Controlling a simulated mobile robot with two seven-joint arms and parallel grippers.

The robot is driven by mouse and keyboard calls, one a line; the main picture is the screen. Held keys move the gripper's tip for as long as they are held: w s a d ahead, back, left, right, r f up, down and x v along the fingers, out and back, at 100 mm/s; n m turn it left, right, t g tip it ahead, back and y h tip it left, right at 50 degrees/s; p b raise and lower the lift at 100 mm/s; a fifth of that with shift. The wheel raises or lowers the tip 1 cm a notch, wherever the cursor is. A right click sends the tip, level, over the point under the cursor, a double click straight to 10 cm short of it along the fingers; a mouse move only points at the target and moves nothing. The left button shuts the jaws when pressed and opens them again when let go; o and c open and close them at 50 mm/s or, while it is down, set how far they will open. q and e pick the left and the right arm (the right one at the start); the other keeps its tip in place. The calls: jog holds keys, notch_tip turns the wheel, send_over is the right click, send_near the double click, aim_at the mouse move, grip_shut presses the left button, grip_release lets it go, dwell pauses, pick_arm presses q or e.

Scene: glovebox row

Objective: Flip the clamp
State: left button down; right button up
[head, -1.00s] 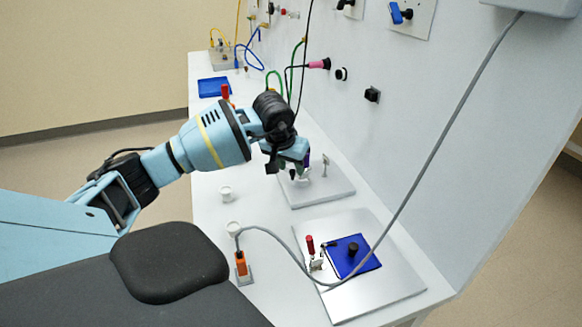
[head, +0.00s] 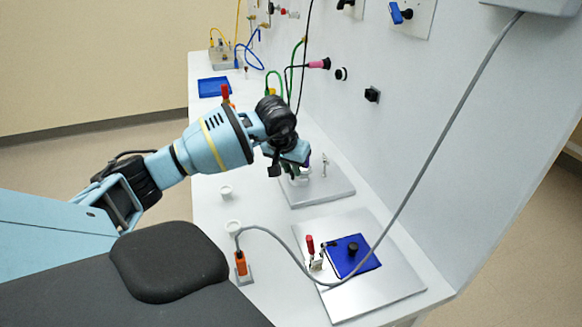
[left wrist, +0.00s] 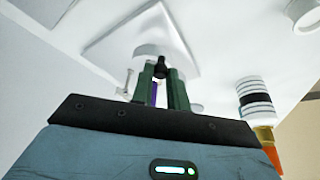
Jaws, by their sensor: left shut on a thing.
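My left gripper (head: 294,172) is over the middle grey plate (head: 318,195) on the bench in the head view. In the left wrist view its green fingers (left wrist: 161,75) are shut on a narrow purple piece (left wrist: 154,94) with a dark part at the tips. The fingers hide most of this piece, so I cannot tell its full shape. A toggle clamp with an upright red handle (head: 310,244) stands on the nearer metal plate (head: 345,303), beside a blue block (head: 366,262) with a black knob. My right gripper is not in view.
A grey cable (head: 425,160) hangs across the near plate to an orange-bodied tool (head: 241,264). A small metal post (head: 325,166) rises from the middle plate. The wall bounds the right.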

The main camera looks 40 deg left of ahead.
pick_arm(q)
jog(key=shift+w+d, duration=0.1)
jog(key=n, duration=0.2)
jog(key=w+d+n+y, duration=0.1)
jog(key=shift+w+d+r+n+g, duration=0.1)
jog(key=shift+w+n+g, duration=0.05)
jog(key=shift+n+g, duration=0.25)
jog(key=n, duration=0.1)
jog(key=w+n+g+y, duration=0.1)
jog(key=n, duration=0.1)
jog(key=shift+w+d+n+p, duration=0.3)
jog(key=shift+d, duration=0.1)
jog(key=w+n, duration=0.1)
jog(key=n+g+y, duration=0.1)
jog(key=n, duration=0.1)
jog(key=shift+w+d+n, duration=0.15)
jog(key=shift+w+n, duration=0.15)
jog(key=shift+w, duration=0.05)
jog(key=shift+w+n+g+b, duration=0.2)
jog(key=shift+w+n+g, duration=0.15)
jog(key=shift+n, duration=0.4)
jog(key=shift+w+n+g+b, duration=0.15)
jog(key=shift+w+n+g, duration=0.2)
jog(key=shift+n, duration=0.4)
jog(key=c, duration=1.4)
grip_release()
jog(key=shift+a, duration=0.2)
